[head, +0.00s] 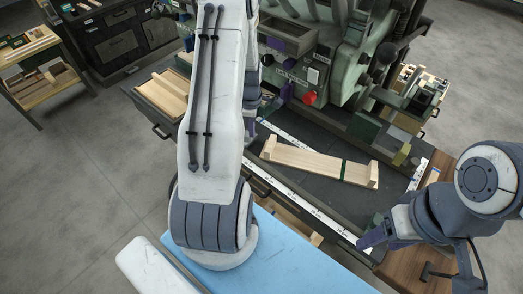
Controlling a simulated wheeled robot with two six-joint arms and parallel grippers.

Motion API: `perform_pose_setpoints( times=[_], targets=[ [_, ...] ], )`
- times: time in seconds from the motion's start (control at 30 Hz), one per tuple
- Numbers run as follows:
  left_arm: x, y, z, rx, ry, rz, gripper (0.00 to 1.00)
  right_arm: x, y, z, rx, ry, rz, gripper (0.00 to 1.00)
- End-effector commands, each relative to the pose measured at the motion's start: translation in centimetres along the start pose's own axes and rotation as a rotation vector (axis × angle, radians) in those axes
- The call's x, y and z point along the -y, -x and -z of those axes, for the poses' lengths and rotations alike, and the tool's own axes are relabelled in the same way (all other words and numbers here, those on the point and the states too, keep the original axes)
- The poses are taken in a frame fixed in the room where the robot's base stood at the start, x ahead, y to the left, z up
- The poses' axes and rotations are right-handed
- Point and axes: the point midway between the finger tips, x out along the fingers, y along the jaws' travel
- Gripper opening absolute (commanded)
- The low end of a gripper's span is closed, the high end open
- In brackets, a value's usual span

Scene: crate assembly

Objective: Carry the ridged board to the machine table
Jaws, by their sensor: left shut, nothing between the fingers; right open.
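The ridged board (318,163), a pale wooden plank with a raised block at each end and a dark green band near its right end, lies flat on the dark machine table (300,192). Neither gripper touches it. My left gripper (274,103) is partly hidden behind my white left arm; it is shut and empty, beyond the board's left end. My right gripper (374,231) is open and empty at the table's front right edge, in front of the board's right end.
The green machine (345,60) with a red knob (309,98) stands behind the board. White ruler strips (305,202) run along the table. A drawer of planks (163,95) is at left. A blue surface (285,262) lies in front. A wooden cart (40,75) stands far left.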

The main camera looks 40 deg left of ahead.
Motion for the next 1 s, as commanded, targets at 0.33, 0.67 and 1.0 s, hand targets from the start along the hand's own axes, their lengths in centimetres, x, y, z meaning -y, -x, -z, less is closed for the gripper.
perform_pose_setpoints(
  times=[0.33,0.67,1.0],
  targets=[
    [0.3,-2.9,0.8,0.0,0.072,0.007,0.0,0.1,0.9,0.1,0.0,-0.001,0.0,0.6],
    [0.2,-9.0,0.8,0.0,0.069,0.005,0.0,0.2,2.7,0.1,0.0,0.0,0.0,0.6],
    [-0.1,-9.8,-2.7,0.0,0.066,0.0,0.0,0.4,4.9,0.3,0.0,0.004,0.0,0.6]
  ],
)
